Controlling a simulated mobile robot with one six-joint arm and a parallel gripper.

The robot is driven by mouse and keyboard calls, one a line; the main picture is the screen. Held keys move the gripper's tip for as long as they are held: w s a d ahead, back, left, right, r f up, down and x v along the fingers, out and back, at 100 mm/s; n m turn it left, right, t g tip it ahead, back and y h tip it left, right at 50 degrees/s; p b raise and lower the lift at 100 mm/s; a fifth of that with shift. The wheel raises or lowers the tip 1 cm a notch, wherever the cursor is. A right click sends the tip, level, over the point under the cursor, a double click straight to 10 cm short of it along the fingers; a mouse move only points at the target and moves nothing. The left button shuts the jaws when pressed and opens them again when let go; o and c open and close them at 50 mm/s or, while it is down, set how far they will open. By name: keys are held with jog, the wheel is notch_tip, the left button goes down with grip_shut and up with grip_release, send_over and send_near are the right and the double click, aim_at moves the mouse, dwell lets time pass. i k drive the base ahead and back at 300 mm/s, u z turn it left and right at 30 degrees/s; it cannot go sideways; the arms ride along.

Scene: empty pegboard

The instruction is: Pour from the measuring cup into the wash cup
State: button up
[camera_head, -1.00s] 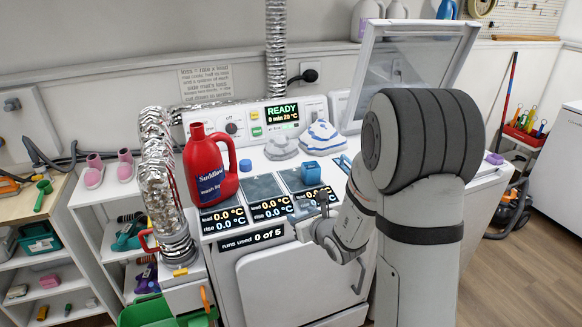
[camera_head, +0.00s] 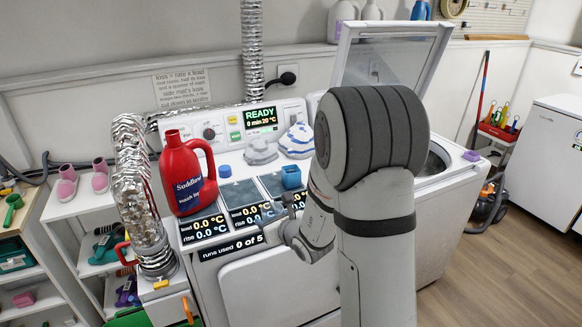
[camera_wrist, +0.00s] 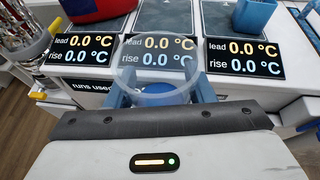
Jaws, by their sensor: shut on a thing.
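My gripper (camera_wrist: 165,98) is shut on a clear round cup (camera_wrist: 158,72), which looks like the measuring cup. The cup is held between the blue fingers, in front of the middle lead/rise display in the wrist view. In the head view my gripper (camera_head: 274,211) is at the front edge of the machine top, and the held cup is hard to make out. A blue cup (camera_head: 291,176), likely the wash cup, stands upright on the right-hand dark pad. It also shows at the top right of the wrist view (camera_wrist: 256,14), apart from my gripper.
A red detergent jug (camera_head: 187,180) stands on the left of the machine top. Grey and white folded cloths (camera_head: 297,139) lie behind the blue cup. A silver duct (camera_head: 131,190) rises at left. The raised lid (camera_head: 388,62) stands at the back right.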

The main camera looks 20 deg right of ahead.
aim_at(292, 175)
jog(key=i, duration=0.95)
jog(key=z, duration=0.05)
